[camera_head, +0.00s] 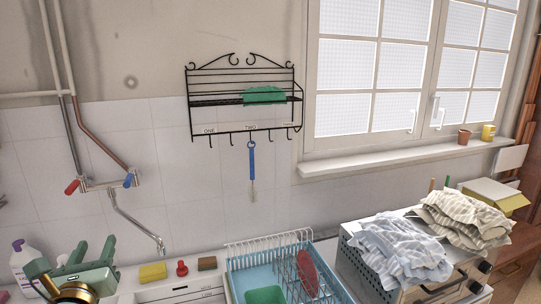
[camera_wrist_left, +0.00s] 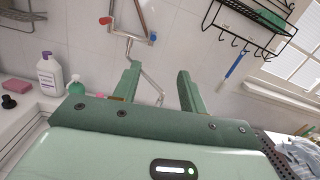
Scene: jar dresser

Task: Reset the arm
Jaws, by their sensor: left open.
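My left gripper (camera_head: 95,245) is at the lower left of the head view, in front of the tiled wall and left of the dish rack. Its two green fingers stand apart with nothing between them. In the left wrist view the open fingers (camera_wrist_left: 158,72) point toward the wall and the tap (camera_wrist_left: 150,78). The tap (camera_head: 137,220) also shows in the head view, to the right of the gripper. My right gripper is in neither view.
A blue dish rack (camera_head: 236,280) stands at the bottom centre. An oven (camera_head: 352,268) with folded cloths (camera_head: 400,245) is at the right. A white bottle (camera_head: 24,262) is left of the gripper. A wire wall shelf (camera_head: 200,88) with a hanging blue brush (camera_head: 252,165) is above.

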